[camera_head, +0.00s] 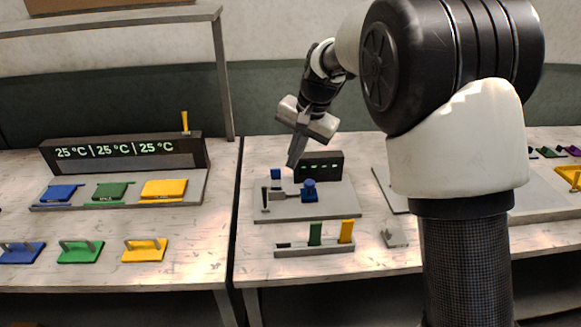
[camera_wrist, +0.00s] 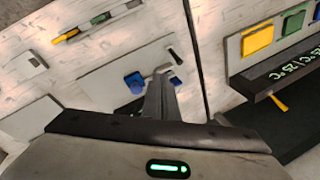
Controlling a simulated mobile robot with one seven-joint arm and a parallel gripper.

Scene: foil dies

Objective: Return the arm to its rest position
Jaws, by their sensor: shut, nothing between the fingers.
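My arm reaches over the right-hand table in the head view. My gripper (camera_head: 293,165) points down, shut and empty, above the back of a grey plate (camera_head: 340,212). In the wrist view its closed fingers (camera_wrist: 161,82) stand in front of the plate, apart from the things on it. On the plate are a blue knob-like piece (camera_head: 309,191) with a grey lever beside it, a small blue block (camera_head: 275,174) and a dark display box (camera_head: 322,165) with green marks. The fingers hide part of the plate in the wrist view.
A rack (camera_head: 314,250) with green and yellow upright pieces stands in front of the plate. On the left table are a temperature display (camera_head: 123,153), blue, green and yellow plates, and handled dies (camera_head: 80,251). A grey shelf post (camera_head: 222,80) rises behind. My arm covers the right side.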

